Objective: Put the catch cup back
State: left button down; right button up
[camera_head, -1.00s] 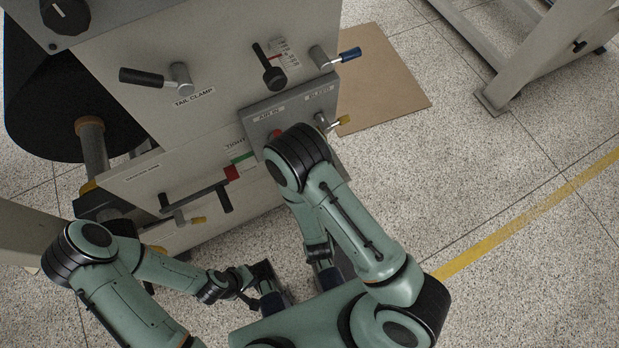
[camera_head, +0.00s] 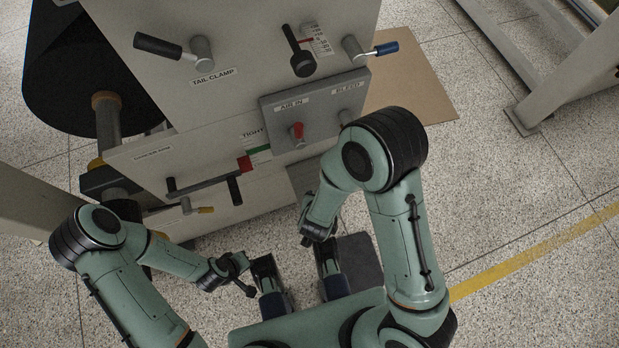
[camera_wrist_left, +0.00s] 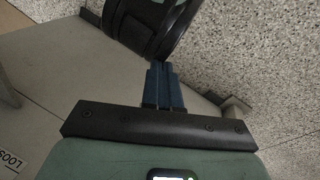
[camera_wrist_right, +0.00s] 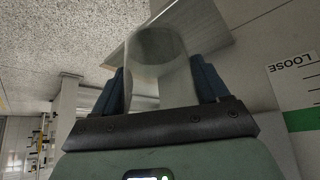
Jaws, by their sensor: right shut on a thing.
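The catch cup (camera_wrist_right: 158,75), clear and see-through, stands out in the right wrist view between the two blue fingers of my right gripper (camera_wrist_right: 160,88). The fingers hold it from both sides; the cup is hidden in the head view. My left gripper (camera_wrist_left: 163,88) shows in the left wrist view with its blue fingers together and nothing visible between them. In the head view the control block (camera_head: 315,112) carries the AIR IN and BLEED labels and a red knob (camera_head: 297,133). My right arm covers the area below BLEED.
The machine front bears the TAIL CLAMP lever (camera_head: 165,47), a blue-handled lever (camera_head: 375,50) and a lower black handle (camera_head: 205,188). A brown board (camera_head: 415,85) lies on the floor behind. A grey frame leg (camera_head: 545,105) stands at right. Speckled floor is open at lower right.

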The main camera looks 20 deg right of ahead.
jog(key=w, duration=0.3)
jog(key=w+f, duration=0.1)
jog(key=w, duration=0.2)
jog(key=w+b, duration=0.1)
jog(key=w, duration=0.3)
jog(key=shift+a+f, duration=0.25)
jog(key=shift+a, duration=0.1)
jog(key=shift+f+b, duration=0.3)
jog(key=shift+f, duration=0.35)
notch_tip(320, 180, down, 4)
jog(key=shift+b, duration=1.2)
jog(key=shift+w+f, duration=0.1)
jog(key=shift+w, duration=0.1)
pick_arm(q)
jog(key=w+a+f+t+y, duration=0.1)
jog(key=w+a+f, duration=0.1)
jog(key=w+f, duration=0.1)
jog(key=shift+w+a+f, duration=0.2)
jog(key=shift+a+f, duration=0.2)
jog(key=shift+f, duration=0.5)
pick_arm(e)
jog(key=o, duration=1.1)
pick_arm(q)
jog(key=shift+s+f, duration=0.1)
